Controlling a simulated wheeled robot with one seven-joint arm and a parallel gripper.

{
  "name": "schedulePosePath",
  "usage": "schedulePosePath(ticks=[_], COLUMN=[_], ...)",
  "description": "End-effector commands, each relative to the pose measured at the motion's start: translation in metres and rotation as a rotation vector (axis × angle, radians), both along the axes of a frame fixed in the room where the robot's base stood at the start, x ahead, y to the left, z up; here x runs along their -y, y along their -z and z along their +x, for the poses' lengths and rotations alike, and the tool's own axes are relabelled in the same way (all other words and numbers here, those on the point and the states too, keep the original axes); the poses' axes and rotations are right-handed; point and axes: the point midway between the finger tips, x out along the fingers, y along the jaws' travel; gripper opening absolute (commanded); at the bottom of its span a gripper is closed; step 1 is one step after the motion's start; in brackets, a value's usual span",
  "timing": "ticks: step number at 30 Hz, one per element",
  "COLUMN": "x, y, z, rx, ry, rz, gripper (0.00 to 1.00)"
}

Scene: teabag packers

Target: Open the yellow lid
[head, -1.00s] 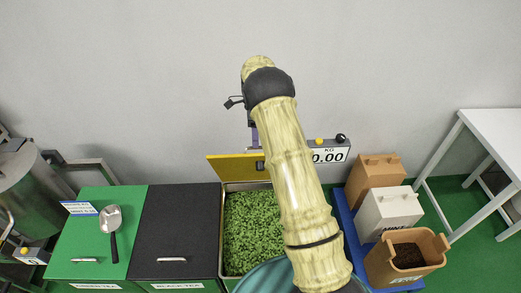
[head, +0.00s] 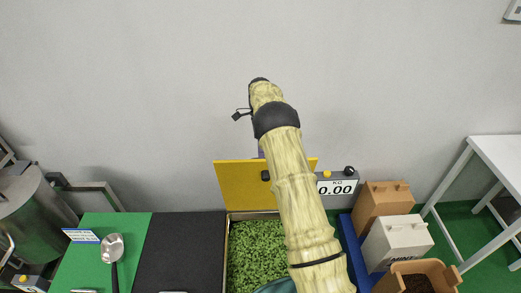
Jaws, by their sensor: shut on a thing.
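The yellow lid (head: 237,187) stands raised at the back edge of an open bin (head: 227,235), its flat face turned toward me. The bin is full of green leaves (head: 252,250). My arm reaches over the bin and covers the lid's right middle. My gripper (head: 264,170) is mostly hidden behind the arm, with only a purple sliver showing just above the lid. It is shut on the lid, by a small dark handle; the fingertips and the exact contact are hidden.
A black lid (head: 183,250) and a green lid (head: 90,255) with a metal scoop (head: 112,250) lie to the left. A scale display (head: 337,187) stands right of the yellow lid. Brown (head: 383,206) and white (head: 397,243) boxes and a tub (head: 435,270) stand right. The wall is close behind.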

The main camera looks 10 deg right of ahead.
Motion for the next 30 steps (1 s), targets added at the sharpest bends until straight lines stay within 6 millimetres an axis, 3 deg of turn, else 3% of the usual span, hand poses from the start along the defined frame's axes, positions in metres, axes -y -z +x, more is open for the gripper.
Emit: schedulePosePath(ticks=[1,3,4,6,8,19,20,21,22,30], x=[0.0007,0.0016,0.0017,0.0014,0.0008,-0.0015,-0.0016,-0.0018,-0.0020,-0.0036], y=[0.0287,0.0283,0.0281,0.0277,0.0273,0.0254,0.0254,0.0253,0.0252,0.0209], z=[-0.0052,-0.0051,-0.0051,-0.0051,-0.0050,-0.0046,-0.0047,-0.0048,-0.0048,-0.0039], rx=[-0.026,-0.025,-0.025,-0.025,-0.026,-0.024,-0.024,-0.025,-0.025,-0.022], ry=[0.001,0.003,0.003,0.003,0.003,-0.003,-0.003,-0.003,-0.003,-0.005], rz=[0.001,0.000,0.000,0.000,-0.001,-0.004,-0.005,-0.005,-0.005,-0.001], gripper=[0.21,0.46,0.53,0.64,0.68,0.60,0.52,0.35,0.32,0.32])
